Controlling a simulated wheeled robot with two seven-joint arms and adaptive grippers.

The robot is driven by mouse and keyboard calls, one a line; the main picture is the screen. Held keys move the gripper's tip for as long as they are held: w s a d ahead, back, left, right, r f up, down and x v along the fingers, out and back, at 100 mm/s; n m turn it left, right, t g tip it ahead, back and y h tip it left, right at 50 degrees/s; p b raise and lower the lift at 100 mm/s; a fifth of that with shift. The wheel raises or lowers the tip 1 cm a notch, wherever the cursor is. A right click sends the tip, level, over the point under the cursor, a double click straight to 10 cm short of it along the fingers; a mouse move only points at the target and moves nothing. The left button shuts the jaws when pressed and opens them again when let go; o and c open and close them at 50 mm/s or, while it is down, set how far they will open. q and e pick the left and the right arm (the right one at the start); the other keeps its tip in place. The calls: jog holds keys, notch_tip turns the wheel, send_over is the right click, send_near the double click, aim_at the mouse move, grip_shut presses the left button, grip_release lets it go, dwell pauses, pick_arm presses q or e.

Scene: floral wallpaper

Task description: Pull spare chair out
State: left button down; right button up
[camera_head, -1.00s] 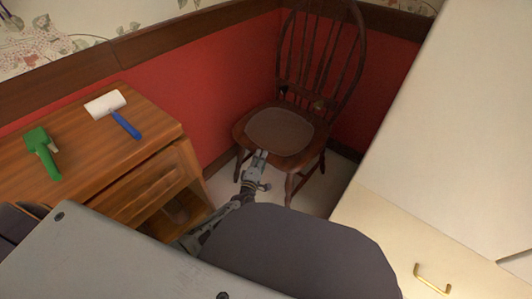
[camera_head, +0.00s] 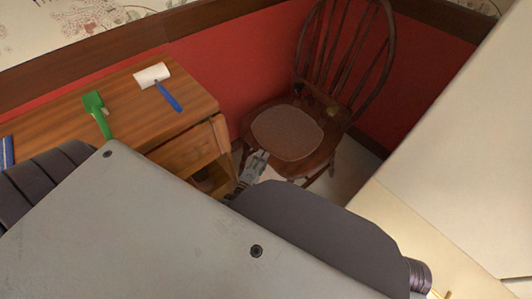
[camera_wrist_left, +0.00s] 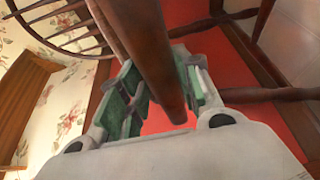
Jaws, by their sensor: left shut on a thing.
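The spare chair (camera_head: 288,132) is dark brown wood with a spindled round back and a padded seat. It stands upright in the corner in the head view. My left gripper (camera_head: 256,163) is low at the front left of its seat, partly hidden behind my own body. In the left wrist view the gripper's green-padded fingers (camera_wrist_left: 165,80) are on both sides of a round brown chair leg (camera_wrist_left: 142,36), shut on it. The far ends of the chair's other legs are hidden. My right gripper does not show.
A wooden desk (camera_head: 205,98) stands left of the chair, with a white-and-blue roller (camera_head: 155,76) and a green tool (camera_head: 96,108) on top. A pale cabinet (camera_head: 440,150) closes in on the right. Only a narrow strip of floor shows between them.

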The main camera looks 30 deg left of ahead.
pick_arm(q)
jog(key=shift+s+f, duration=0.15)
jog(key=shift+s, duration=0.05)
jog(key=c, duration=1)
grip_release()
jog(key=shift+w, duration=0.1)
jog(key=s, duration=1.2)
jog(key=shift+d, duration=0.3)
jog(key=shift+m, duration=0.3)
